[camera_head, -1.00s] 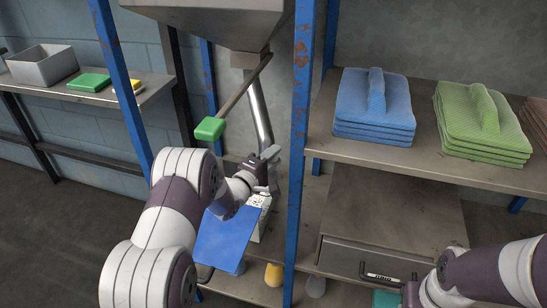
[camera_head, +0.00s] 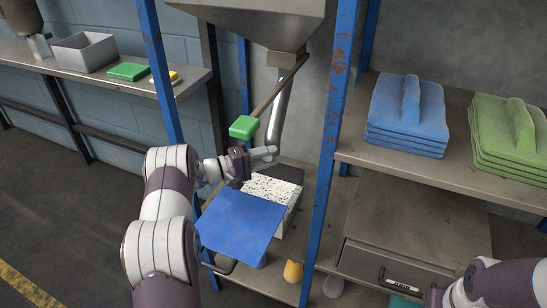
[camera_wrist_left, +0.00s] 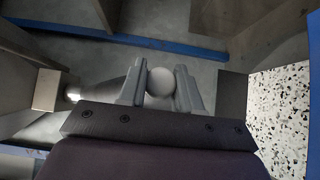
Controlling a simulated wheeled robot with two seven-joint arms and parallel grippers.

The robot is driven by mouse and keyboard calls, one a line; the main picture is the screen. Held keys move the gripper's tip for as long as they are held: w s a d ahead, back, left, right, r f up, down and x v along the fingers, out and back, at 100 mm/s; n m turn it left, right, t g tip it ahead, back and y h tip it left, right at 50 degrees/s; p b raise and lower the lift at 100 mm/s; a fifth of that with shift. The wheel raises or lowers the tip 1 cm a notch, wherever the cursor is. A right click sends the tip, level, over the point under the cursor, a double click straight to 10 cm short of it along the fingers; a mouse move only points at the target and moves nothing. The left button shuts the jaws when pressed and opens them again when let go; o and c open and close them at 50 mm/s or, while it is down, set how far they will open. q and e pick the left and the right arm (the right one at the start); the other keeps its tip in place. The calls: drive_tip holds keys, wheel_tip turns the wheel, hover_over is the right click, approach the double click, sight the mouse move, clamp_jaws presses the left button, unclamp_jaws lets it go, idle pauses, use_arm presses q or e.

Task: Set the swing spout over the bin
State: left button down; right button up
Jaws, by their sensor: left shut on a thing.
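The swing spout (camera_head: 280,105) is a bare metal tube hanging under the grey hopper (camera_head: 255,18). My left gripper (camera_head: 268,155) is shut on its lower end. In the left wrist view the fingers (camera_wrist_left: 160,88) stand on both sides of the round grey tube end (camera_wrist_left: 159,82). A white speckled surface, seemingly the bin (camera_head: 283,193), is below and to the right of the gripper; it also shows at right in the wrist view (camera_wrist_left: 283,110). Whether the spout is above it I cannot tell. My right gripper (camera_head: 437,297) is low at bottom right, its fingers unclear.
A green-ended lever (camera_head: 243,127) sticks out from the hopper outlet, just above my left gripper. A blue panel (camera_head: 240,225) lies in front of the speckled surface. Blue posts (camera_head: 330,145) flank the bay. Shelves with pads (camera_head: 408,112) and a drawer (camera_head: 395,270) are at right.

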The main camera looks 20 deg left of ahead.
use_arm(q)
drive_tip(key=shift+a, duration=0.1)
drive_tip(key=c, duration=0.8)
unclamp_jaws()
drive_tip(key=v, duration=1.2)
drive_tip(key=shift+s+a, duration=0.25)
drive_tip(key=shift+a, duration=0.1)
